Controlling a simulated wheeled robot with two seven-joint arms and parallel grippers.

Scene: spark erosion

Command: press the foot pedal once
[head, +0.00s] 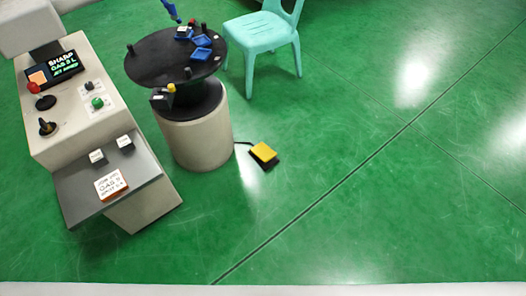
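The foot pedal (264,153) is a small yellow plate on a dark base. It lies on the green floor to the right of the round machine's beige pedestal (198,138), with a dark cable running from it toward the pedestal. Nothing covers the pedal, and nothing touches its yellow top. Neither of my grippers shows in the head view.
A control console (95,105) with a screen, knobs and a small shelf stands at the left. A round black table (150,62) with blue parts tops the pedestal. A turquoise chair (262,38) stands behind the pedal. Open floor (380,200) lies right and in front.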

